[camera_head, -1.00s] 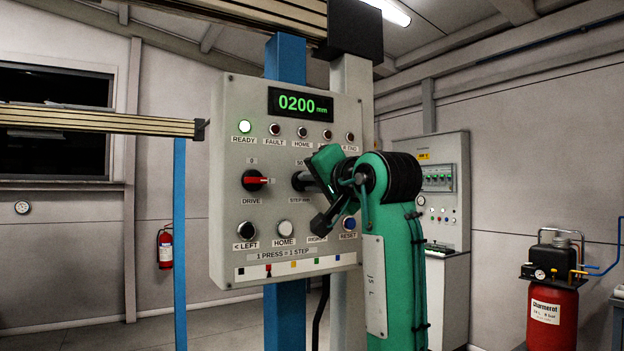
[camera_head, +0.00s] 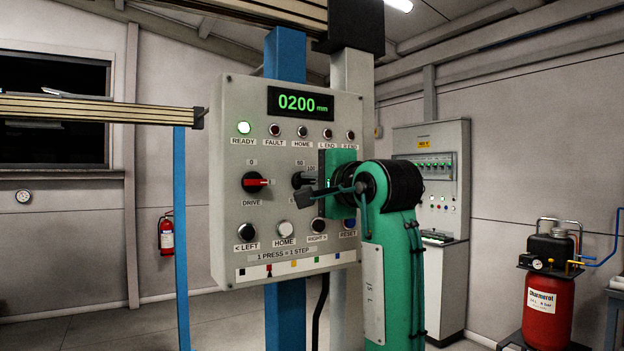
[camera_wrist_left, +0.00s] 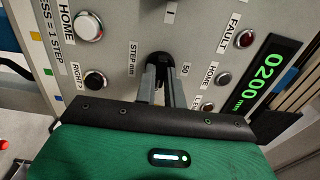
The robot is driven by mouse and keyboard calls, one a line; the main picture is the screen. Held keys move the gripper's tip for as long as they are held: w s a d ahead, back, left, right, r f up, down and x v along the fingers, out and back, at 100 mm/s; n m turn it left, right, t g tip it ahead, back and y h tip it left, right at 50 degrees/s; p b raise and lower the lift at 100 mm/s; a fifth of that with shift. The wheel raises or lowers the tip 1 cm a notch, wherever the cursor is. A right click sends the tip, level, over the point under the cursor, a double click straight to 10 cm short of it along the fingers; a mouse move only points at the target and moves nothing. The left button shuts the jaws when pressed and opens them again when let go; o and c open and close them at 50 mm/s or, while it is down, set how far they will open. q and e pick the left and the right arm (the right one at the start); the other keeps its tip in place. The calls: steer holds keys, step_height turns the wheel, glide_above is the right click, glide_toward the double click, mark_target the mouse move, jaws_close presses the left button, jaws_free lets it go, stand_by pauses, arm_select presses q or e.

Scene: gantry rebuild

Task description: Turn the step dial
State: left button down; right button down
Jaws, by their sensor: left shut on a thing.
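The black step dial (camera_head: 299,180) is on the grey control panel (camera_head: 232,120), right of the red-handled drive switch (camera_head: 256,182). My left gripper (camera_head: 312,191) reaches it from the right, and its fingers are shut on the dial. In the left wrist view the fingers (camera_wrist_left: 161,86) close around the dial (camera_wrist_left: 158,62), beside the "50" and "STEP mm" labels. The gripper hides part of the dial's scale, and the dial's exact setting cannot be read. The display (camera_head: 300,103) reads 0200 mm. My right gripper is not in view.
The home button (camera_head: 285,229) and right button (camera_head: 317,226) sit close below the gripper. A horizontal rail (camera_head: 95,114) ends left of the panel. A red tank (camera_head: 547,305) stands far right.

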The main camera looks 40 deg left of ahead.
arm_select(q)
steer(key=shift+f, duration=0.1)
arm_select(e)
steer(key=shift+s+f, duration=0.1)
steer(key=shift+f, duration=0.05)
arm_select(q)
steer(key=c, duration=1.5)
jaws_free()
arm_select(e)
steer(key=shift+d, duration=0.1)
arm_select(q)
steer(key=shift+d, duration=0.1)
